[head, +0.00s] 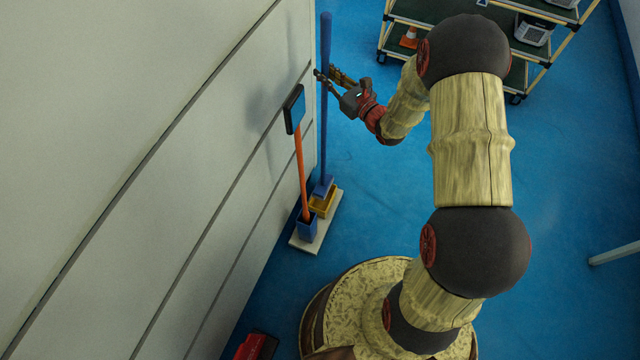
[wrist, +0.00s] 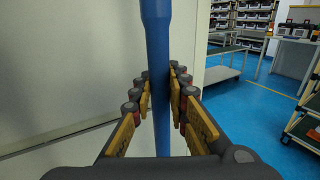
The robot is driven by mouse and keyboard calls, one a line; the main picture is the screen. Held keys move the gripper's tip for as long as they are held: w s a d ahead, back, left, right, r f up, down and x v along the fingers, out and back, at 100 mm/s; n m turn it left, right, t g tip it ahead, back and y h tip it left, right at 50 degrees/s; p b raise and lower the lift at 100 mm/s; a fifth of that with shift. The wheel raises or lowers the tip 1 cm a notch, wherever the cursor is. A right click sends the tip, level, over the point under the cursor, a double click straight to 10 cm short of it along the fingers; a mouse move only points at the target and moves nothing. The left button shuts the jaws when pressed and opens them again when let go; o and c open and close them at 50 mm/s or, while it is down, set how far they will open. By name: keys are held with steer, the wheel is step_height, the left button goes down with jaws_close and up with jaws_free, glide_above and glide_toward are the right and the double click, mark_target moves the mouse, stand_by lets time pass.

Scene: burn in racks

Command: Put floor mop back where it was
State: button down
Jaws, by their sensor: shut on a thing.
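The floor mop (head: 325,95) has a long blue handle and stands upright close to the wall panels. Its lower end is at a white stand (head: 304,244) with blue and yellow holders on the floor; I cannot tell whether it sits in a holder. My gripper (head: 325,75) is shut on the handle. In the wrist view the blue handle (wrist: 158,75) runs upright between the two yellow-padded fingers (wrist: 160,100). A second tool with an orange handle (head: 301,165) and a dark head leans by the wall in the stand's front blue holder (head: 307,227).
The pale wall (head: 130,150) lies close on the left. A shelf cart (head: 440,30) with an orange cone (head: 409,38) stands at the back. A red object (head: 254,346) lies on the floor at the bottom.

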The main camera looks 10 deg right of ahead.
mark_target(326, 116)
step_height(326, 116, down, 18)
steer(key=b, duration=0.6)
steer(key=shift+r, duration=0.25)
steer(key=shift+f, duration=0.15)
steer(key=c, duration=1.7)
jaws_free()
steer(key=shift+c, duration=0.2)
